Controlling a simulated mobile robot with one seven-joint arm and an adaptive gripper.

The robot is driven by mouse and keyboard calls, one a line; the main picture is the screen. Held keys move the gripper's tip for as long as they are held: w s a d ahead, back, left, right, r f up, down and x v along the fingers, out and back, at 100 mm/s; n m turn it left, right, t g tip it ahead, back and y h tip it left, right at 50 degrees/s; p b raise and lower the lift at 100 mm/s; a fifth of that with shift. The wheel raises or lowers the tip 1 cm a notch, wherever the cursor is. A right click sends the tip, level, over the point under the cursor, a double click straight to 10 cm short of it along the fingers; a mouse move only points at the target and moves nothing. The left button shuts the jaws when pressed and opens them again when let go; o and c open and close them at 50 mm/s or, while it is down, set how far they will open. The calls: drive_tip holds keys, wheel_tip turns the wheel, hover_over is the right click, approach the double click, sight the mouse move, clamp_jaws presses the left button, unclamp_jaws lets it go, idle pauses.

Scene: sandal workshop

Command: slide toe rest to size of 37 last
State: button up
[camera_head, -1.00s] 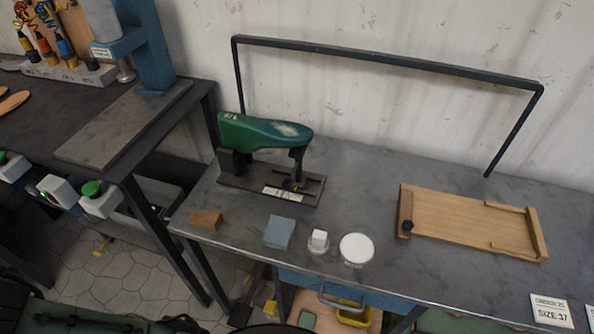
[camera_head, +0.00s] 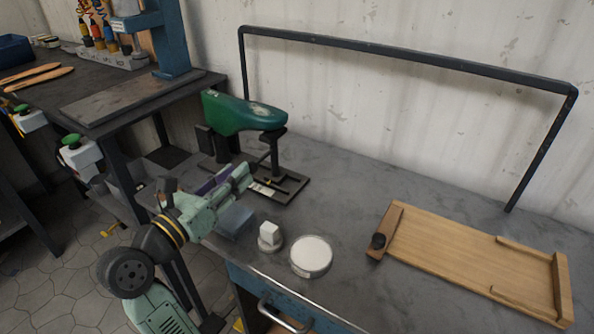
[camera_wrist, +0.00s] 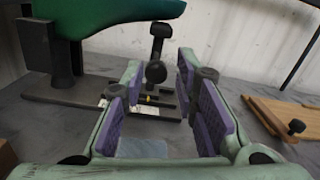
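A green shoe last (camera_head: 240,114) is held over a dark stand (camera_head: 290,188) at the back left of the grey bench; it also shows at the top of the wrist view (camera_wrist: 105,12). The black toe rest (camera_head: 273,150) stands upright under its toe. In the wrist view the toe rest (camera_wrist: 159,42) has a round dark knob facing me. I cannot tell whether its top touches the last. My gripper (camera_head: 248,176) is open and empty, low in front of the stand. In the wrist view its purple-padded fingers (camera_wrist: 160,92) frame the toe rest's base. The scale markings are unreadable.
A wooden board (camera_head: 450,250) lies at right. A dark frame (camera_head: 400,58) rises behind. Bench between stand and board is clear.

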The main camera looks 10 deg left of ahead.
sight(271, 151)
drive_tip(key=shift+w+d+f, duration=0.1)
drive_tip(key=shift+w+f, duration=0.05)
drive_tip(key=shift+f, duration=0.65)
drive_tip(key=shift+w+d, duration=0.1)
drive_tip(key=shift+w, duration=0.2)
drive_tip(key=p+x, duration=0.1)
drive_tip(key=x, duration=0.4)
drive_tip(key=p+x, duration=0.1)
drive_tip(key=x, duration=0.4)
drive_tip(key=shift+f, duration=0.25)
clamp_jaws()
